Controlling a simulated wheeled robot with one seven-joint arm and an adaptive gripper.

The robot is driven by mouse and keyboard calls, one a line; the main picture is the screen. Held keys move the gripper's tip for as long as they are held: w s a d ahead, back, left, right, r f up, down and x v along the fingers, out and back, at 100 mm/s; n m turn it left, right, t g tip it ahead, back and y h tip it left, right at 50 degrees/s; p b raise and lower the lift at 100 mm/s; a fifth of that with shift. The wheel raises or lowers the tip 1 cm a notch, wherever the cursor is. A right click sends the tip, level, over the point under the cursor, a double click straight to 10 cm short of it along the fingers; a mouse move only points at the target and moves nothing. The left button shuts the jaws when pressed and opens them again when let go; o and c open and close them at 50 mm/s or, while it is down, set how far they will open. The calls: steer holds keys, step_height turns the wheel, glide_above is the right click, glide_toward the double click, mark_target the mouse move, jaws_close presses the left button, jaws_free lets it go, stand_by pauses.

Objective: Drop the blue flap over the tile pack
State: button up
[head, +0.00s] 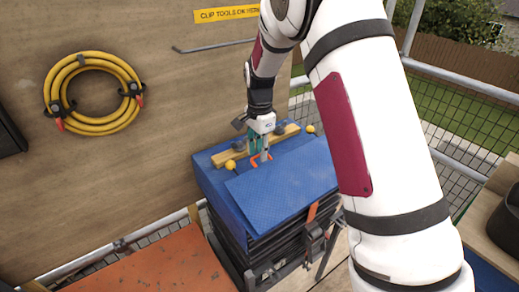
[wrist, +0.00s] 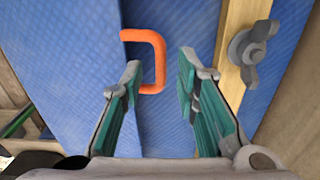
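The blue flap (head: 285,185) is a textured sheet on top of the tile pack (head: 285,240), whose dark stacked layers show at the front. It also shows in the wrist view (wrist: 65,75). An orange U-shaped handle (head: 254,162) sits at the flap's edge nearest the wooden batten (head: 224,157). My gripper (head: 262,157) is over the handle. In the wrist view my gripper (wrist: 160,75) is open, and the handle's bar (wrist: 160,62) lies between the fingertips, nearer the left finger. I cannot tell whether they touch.
Wing nuts (wrist: 250,45) and yellow balls (head: 230,165) sit by the batten. A plywood wall with a yellow hose (head: 92,92) stands left; mesh railing (head: 460,120) is right.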

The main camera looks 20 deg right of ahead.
steer(key=shift+c, duration=0.6)
jaws_close()
steer(key=shift+r, duration=0.1)
